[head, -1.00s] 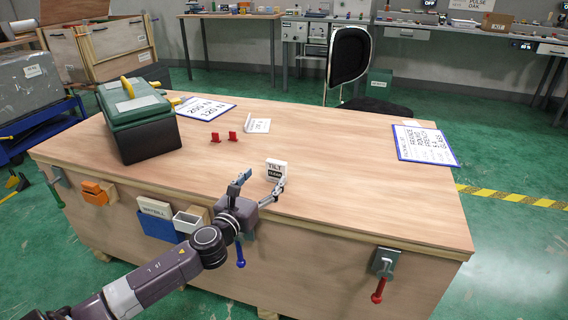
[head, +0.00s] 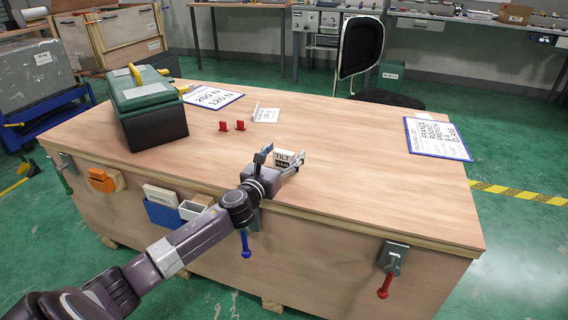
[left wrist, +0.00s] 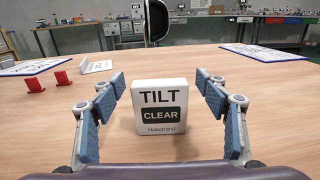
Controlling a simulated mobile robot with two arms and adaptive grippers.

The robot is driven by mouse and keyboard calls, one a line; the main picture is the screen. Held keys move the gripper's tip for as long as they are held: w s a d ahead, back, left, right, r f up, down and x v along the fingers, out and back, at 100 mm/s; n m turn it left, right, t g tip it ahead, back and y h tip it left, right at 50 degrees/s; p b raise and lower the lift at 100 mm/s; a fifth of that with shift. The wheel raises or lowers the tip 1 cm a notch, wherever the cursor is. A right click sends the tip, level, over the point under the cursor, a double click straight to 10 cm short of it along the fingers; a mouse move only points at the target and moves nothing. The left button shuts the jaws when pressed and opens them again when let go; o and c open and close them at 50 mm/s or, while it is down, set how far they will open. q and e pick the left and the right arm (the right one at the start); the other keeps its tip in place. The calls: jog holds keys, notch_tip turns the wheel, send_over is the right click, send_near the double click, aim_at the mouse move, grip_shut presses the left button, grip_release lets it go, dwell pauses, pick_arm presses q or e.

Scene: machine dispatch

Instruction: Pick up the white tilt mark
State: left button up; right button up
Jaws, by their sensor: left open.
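The white tilt mark (left wrist: 160,106) is a small white block reading "TILT CLEAR", standing upright on the wooden crate top (head: 350,185). In the left wrist view it stands between the two blue-padded fingers of my left gripper (left wrist: 161,110), with a gap on each side. In the head view my left gripper (head: 279,162) reaches over the crate's front edge, and the tilt mark (head: 288,158) shows between its fingers, partly hidden. The left gripper is open and holds nothing. My right gripper is not in view.
Two red pieces (head: 232,126) and a small white card (head: 266,115) lie behind the gripper. A green-and-black case (head: 147,105) stands at the crate's left. Clipboards lie at the back (head: 213,96) and right (head: 437,138). The crate top's right middle is clear.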

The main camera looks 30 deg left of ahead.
pick_arm(q)
jog(key=shift+c, duration=0.6)
jog(key=c, duration=1.1)
jog(key=shift+r, duration=0.1)
